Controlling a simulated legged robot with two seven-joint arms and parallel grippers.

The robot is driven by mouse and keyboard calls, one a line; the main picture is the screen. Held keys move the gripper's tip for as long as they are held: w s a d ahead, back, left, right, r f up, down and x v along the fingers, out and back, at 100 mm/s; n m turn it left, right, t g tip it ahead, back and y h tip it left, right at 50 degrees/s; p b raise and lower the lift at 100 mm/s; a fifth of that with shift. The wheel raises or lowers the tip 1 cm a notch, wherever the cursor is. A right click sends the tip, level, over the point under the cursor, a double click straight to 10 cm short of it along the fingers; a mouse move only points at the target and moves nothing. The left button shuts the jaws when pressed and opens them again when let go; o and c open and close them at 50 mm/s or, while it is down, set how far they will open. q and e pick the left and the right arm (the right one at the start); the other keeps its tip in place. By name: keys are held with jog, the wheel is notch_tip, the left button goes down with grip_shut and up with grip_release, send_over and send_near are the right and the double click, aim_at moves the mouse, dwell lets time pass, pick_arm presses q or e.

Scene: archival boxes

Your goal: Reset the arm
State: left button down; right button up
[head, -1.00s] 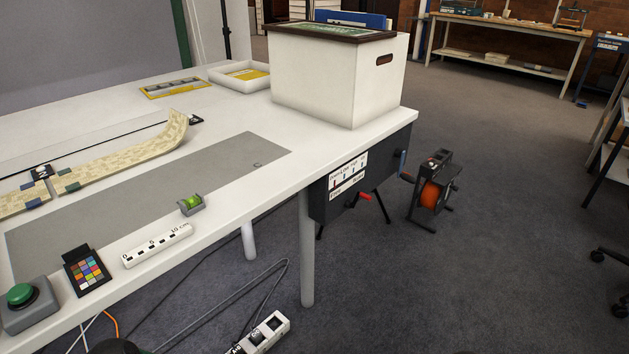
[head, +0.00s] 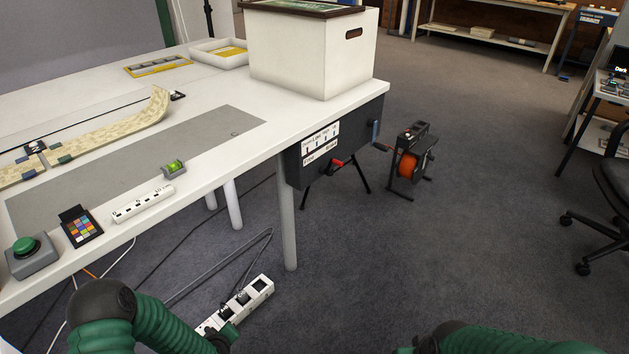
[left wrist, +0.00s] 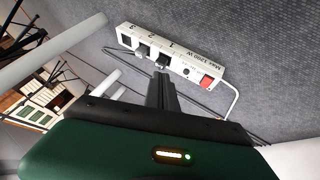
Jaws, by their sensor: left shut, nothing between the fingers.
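My left arm (head: 130,325), green with a dark joint, comes in at the bottom left of the head view, below the table's front edge. My left gripper (left wrist: 162,78) shows in the left wrist view, its dark fingers together and empty. In that picture its tips overlap the lower edge of a white power strip; I cannot tell the distance between them. Part of my right arm (head: 490,340) shows at the bottom of the head view. The right gripper is out of view.
The white table (head: 215,165) holds a lidded white box (head: 305,55), a green button (head: 24,246), a colour chart (head: 81,227) and a scroll-like strip (head: 110,128). The power strip (head: 262,288) and cables lie on the floor. An orange reel (head: 407,165) stands right of the table; open floor lies beyond.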

pick_arm(q)
jog(key=s+d+r+m+g+h+p, duration=0.1)
jog(key=s+d+r+m, duration=0.15)
jog(key=r, duration=0.55)
jog(key=s+d+r+m+g+h+p, duration=0.1)
jog(key=s+d+r+m+p, duration=0.2)
jog(key=r, duration=0.5)
jog(key=s+d+r+m+g+p, duration=0.1)
jog(key=s+r+m+g+p, duration=0.3)
jog(key=s+r, duration=0.9)
notch_tip(320, 180, up, 37)
jog(key=p, duration=3.5)
jog(key=shift+w+r+m+t, duration=0.15)
jog(key=shift+w+m+t, duration=0.05)
jog(key=shift+m+t, duration=0.2)
